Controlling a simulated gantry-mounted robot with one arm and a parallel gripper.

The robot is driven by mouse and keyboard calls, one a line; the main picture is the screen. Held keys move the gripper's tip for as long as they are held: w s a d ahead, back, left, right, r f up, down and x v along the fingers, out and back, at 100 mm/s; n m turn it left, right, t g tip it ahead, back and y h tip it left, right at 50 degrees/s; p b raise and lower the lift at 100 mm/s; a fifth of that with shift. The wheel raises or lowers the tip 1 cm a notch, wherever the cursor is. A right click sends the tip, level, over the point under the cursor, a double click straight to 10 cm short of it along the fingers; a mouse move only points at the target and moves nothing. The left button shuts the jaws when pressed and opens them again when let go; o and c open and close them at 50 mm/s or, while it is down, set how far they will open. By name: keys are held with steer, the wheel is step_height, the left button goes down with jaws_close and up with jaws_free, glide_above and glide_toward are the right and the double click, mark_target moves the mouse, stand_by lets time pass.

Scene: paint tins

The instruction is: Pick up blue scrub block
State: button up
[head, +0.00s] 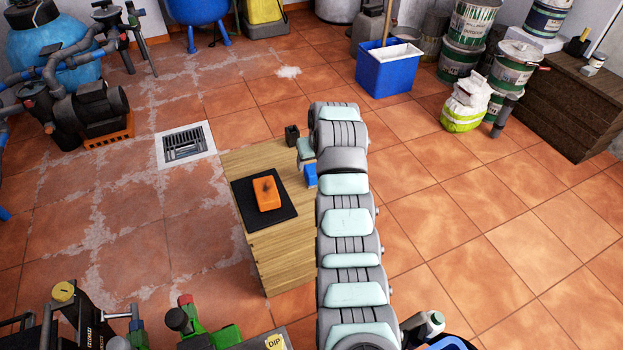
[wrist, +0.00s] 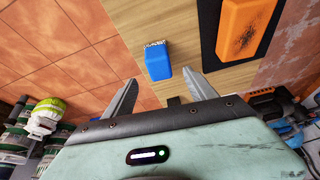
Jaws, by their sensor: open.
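In the head view the blue block (head: 311,175) is partly hidden behind my arm. My gripper (wrist: 162,79) is open, its two grey fingers spread in the wrist view. The block shows between and just beyond the fingertips, and nothing is held. I cannot tell the exact height of the fingertips above the stand. In the head view my arm hides the fingers.
The wooden stand (head: 275,250) also carries an orange block (head: 266,194) on a black mat (head: 285,213), left of the blue block. A small black object (head: 292,135) is near its far edge. A blue bucket (head: 388,70) and paint tins (head: 466,35) stand beyond.

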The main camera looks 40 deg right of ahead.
mark_target(313, 171)
steer(key=x, duration=0.2)
steer(key=shift+w+f+b, duration=0.1)
steer(key=shift+f+b, duration=0.25)
steer(key=b+x, duration=0.3)
steer(key=x, duration=0.1)
steer(key=shift+s+f, duration=0.2)
steer(key=shift+w+d+f, duration=0.1)
steer(key=shift+w+f, duration=0.2)
jaws_close()
